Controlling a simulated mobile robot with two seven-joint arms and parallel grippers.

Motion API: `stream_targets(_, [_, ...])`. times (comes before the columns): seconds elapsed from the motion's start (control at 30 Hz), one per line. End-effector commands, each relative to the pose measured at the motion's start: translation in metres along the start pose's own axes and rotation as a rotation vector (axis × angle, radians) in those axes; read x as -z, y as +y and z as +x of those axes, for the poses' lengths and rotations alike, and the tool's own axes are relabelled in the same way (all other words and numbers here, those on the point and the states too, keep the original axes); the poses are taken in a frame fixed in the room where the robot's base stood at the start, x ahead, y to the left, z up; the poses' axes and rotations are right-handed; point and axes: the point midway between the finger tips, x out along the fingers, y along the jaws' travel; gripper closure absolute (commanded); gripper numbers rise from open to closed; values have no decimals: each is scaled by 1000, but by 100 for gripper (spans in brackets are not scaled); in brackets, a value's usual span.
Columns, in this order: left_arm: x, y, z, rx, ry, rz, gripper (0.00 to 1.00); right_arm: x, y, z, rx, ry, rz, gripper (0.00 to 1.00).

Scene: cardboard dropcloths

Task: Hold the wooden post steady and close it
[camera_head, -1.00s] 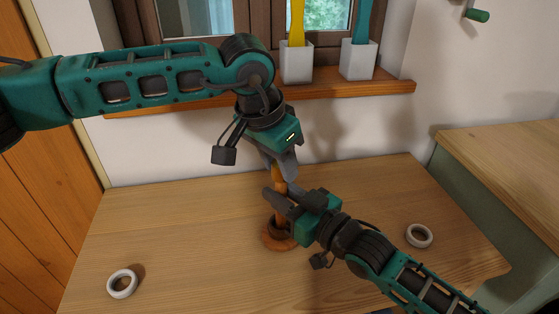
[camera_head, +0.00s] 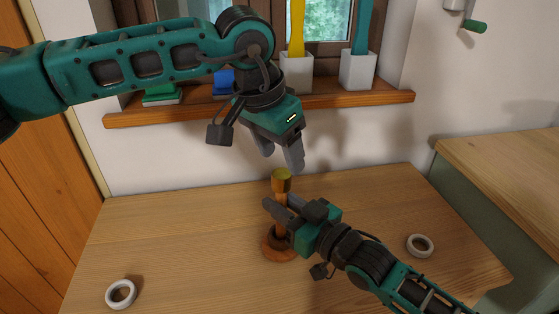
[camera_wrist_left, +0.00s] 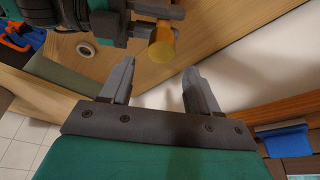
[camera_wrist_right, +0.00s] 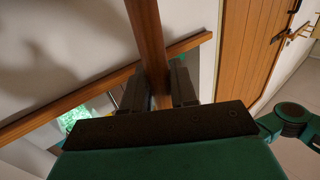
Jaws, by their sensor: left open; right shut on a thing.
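The wooden post (camera_head: 281,210) stands upright on a round wooden base (camera_head: 276,254) on the table. A yellowish cap (camera_head: 282,180) sits on its top; the cap also shows in the left wrist view (camera_wrist_left: 163,45). My right gripper (camera_head: 279,206) is shut on the post below the cap. In the right wrist view the post (camera_wrist_right: 147,35) runs between the fingers. My left gripper (camera_head: 281,162) is open and empty, just above the cap and apart from it. The left wrist view shows clear space between its fingers.
A white ring (camera_head: 121,294) lies at the table's front left, another (camera_head: 420,245) at the right. On the windowsill (camera_head: 350,100) stand two white holders (camera_head: 357,70) with yellow and teal handles. The table's left half (camera_head: 170,230) is mostly clear.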

Motion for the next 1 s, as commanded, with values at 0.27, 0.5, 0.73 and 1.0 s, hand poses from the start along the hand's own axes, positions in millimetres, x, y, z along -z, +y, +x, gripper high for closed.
stream_targets(0.27, [0, 0, 0, 0, -2, -13, 43, 0, 0, 0, 0, 0, 0, 100])
stream_targets(0.5, [2, -1, -1, 7, -24, -271, 43, 0, 0, 0, 0, 0, 0, 100])
stream_targets(0.73, [5, -2, -4, 33, -56, -719, 43, 0, 0, 0, 0, 0, 0, 100])
stream_targets(1.0, [8, -3, -8, 81, -87, -1249, 43, 0, 0, 0, 0, 0, 0, 100])
